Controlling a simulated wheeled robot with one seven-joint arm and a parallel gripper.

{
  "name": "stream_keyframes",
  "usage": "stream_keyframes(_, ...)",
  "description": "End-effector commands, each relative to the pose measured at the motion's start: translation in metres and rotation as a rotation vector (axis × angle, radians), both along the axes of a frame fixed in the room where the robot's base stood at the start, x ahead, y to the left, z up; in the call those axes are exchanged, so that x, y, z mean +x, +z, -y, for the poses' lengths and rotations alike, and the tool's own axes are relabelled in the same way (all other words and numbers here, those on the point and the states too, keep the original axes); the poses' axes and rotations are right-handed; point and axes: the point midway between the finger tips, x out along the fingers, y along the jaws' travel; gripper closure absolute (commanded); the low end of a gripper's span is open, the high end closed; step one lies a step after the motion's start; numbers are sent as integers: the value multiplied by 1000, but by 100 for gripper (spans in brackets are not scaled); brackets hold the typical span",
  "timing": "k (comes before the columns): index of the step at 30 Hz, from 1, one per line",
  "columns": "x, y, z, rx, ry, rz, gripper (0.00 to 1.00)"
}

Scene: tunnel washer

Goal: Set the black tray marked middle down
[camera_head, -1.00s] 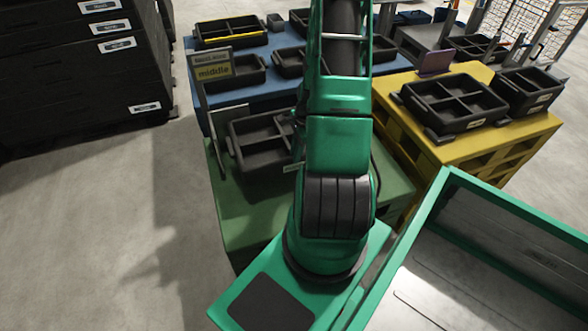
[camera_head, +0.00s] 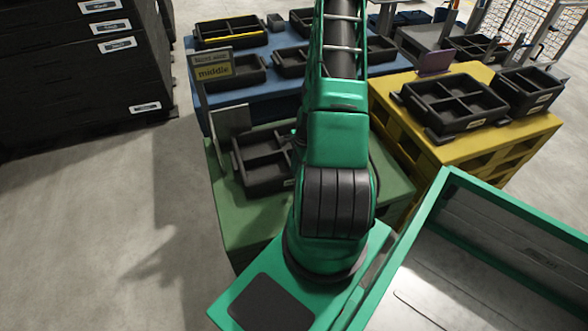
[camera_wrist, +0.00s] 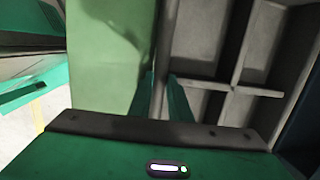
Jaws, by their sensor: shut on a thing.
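The black tray (camera_head: 262,175) has dividers and several compartments. It is over the green platform (camera_head: 235,225), low and roughly level; I cannot tell whether its base touches the surface. My arm hides the tray's right part and my gripper in the head view. In the wrist view my gripper (camera_wrist: 163,92) is shut on the wall of the tray (camera_wrist: 233,72), one finger on each side. The green surface shows to the left of the tray there.
A grey upright panel (camera_head: 230,121) stands close behind the tray's left side. A blue platform (camera_head: 240,88) with several black trays lies behind. A yellow platform (camera_head: 500,138) with black trays is on the right. Bare green surface lies in front of the tray.

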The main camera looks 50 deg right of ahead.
Motion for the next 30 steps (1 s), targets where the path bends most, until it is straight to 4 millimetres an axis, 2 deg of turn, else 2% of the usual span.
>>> stream_keyframes(5,0,-1,0,-1,0,1,100)
stream_keyframes(6,0,-1,0,0,0,0,76)
stream_keyframes(8,0,-1,0,0,-1,0,64)
stream_keyframes(20,-1,4,1,0,-1,0,64)
stream_keyframes(23,-1,14,3,-2,-1,2,64)
stream_keyframes(30,-6,51,7,-4,-2,2,64)
